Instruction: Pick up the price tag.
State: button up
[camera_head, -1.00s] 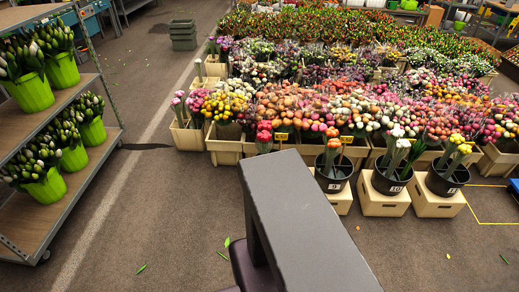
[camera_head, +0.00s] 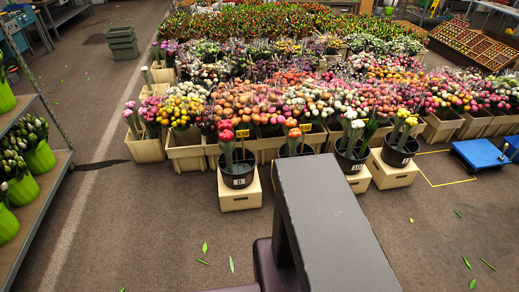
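Two small yellow tags with dark marks stand at the front of the flower crates. One yellow tag (camera_head: 242,133) is just above the black bucket marked 8 (camera_head: 238,174). The other yellow tag (camera_head: 305,128) is further right, above a bucket partly hidden by my own dark grey body part. The marks are too small to read, so I cannot tell which one is the price tag. My gripper is not in view.
Black tulip buckets, one marked 10 (camera_head: 350,158), stand on wooden boxes before the crates (camera_head: 187,155). A shelf rack (camera_head: 48,190) with green pots is at left. A blue trolley (camera_head: 482,154) is at right. Open floor with scattered leaves lies in front.

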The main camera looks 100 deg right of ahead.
aim_at(242, 134)
jog(key=z, duration=0.35)
jog(key=k, duration=0.15)
jog(key=z, duration=2.1)
jog(key=i, duration=1)
jog(key=z, duration=0.1)
jog(key=k, duration=0.4)
jog(key=z, duration=0.05)
